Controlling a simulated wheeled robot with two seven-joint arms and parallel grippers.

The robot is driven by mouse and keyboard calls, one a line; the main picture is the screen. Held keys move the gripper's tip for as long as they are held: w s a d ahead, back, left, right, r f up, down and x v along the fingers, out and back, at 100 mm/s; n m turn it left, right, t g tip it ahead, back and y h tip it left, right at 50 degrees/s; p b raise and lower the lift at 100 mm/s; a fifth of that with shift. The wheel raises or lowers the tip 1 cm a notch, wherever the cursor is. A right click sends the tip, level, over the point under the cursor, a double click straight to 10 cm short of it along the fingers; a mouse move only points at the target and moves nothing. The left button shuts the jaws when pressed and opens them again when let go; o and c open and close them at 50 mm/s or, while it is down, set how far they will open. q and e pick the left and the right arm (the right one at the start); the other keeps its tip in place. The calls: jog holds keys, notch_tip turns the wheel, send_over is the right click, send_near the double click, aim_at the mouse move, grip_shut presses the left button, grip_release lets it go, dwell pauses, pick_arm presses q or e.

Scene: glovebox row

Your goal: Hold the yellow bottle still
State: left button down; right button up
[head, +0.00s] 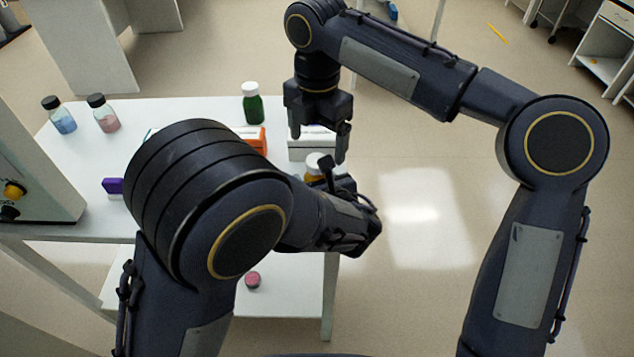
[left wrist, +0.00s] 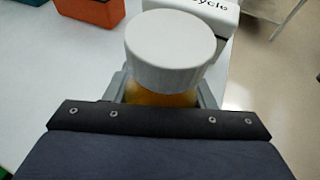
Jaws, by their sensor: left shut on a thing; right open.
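The yellow bottle (head: 315,168) has a white cap and stands at the right end of the white table, partly hidden behind my left arm in the head view. In the left wrist view the yellow bottle (left wrist: 162,98) sits upright between the fingers of my left gripper (left wrist: 165,90), which is shut on it. Its lower part is hidden by the gripper body. My right gripper (head: 321,140) is open and empty, pointing down above the table, just above and beyond the bottle cap.
A white box (head: 308,143) with print and an orange box (head: 256,138) stand behind the bottle. A green bottle (head: 252,103), a blue bottle (head: 61,116), a pink bottle (head: 104,114) and a purple item (head: 112,187) are on the table (head: 180,112).

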pick_arm(q)
jog(key=c, duration=0.6)
grip_release()
jog(key=shift+o, duration=0.2)
pick_arm(e)
notch_tip(320, 180, up, 7)
jog(key=shift+r, duration=0.2)
pick_arm(q)
jog(key=shift+v, duration=3.9)
pick_arm(e)
jog(key=shift+r, duration=0.15)
